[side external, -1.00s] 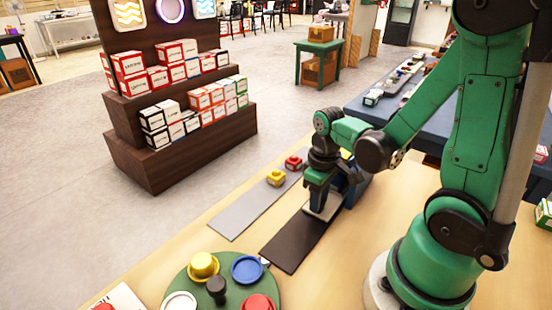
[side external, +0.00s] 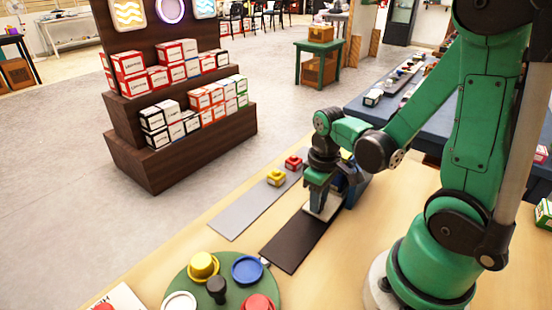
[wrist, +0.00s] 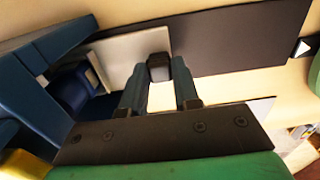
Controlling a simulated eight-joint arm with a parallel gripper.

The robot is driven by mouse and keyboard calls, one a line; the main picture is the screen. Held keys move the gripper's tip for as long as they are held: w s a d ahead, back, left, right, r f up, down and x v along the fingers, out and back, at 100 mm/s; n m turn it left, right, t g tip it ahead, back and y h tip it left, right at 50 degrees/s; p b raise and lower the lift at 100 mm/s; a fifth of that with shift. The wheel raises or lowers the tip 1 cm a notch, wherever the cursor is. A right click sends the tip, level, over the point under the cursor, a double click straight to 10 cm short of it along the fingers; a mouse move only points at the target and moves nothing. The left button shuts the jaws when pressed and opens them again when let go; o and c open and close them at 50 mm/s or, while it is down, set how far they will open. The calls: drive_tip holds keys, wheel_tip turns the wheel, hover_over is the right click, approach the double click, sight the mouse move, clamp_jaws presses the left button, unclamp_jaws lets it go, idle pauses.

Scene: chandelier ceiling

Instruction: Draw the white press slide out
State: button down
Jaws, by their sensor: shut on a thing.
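The white press slide (wrist: 112,55) is a flat pale plate in the wrist view, reaching out of the blue press (wrist: 80,88) at the left. A dark knob (wrist: 159,66) stands on the slide near its outer end. My gripper (wrist: 158,76) is shut on this knob, one finger on each side. In the side view my gripper (side external: 317,198) is low over the slide (side external: 330,207). The blue press (side external: 358,185) is partly hidden behind my gripper there. The slide lies at the far end of a black strip (side external: 295,242).
A grey strip (side external: 245,212) lies beside the black one, with a yellow piece (side external: 276,178) and a red piece (side external: 293,162) at its far end. A green round tray (side external: 232,268) with coloured parts stands at the near edge. The black strip's near part is clear.

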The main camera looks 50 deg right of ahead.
drive_tip(key=a, duration=1.3)
drive_tip(key=shift+a, duration=0.3)
drive_tip(key=c, duration=0.6)
unclamp_jaws()
drive_tip(key=shift+c, duration=0.2)
drive_tip(key=shift+r, duration=0.1)
drive_tip(key=shift+r, duration=2.7)
drive_tip(key=shift+r, duration=0.1)
drive_tip(key=shift+r, duration=2.4)
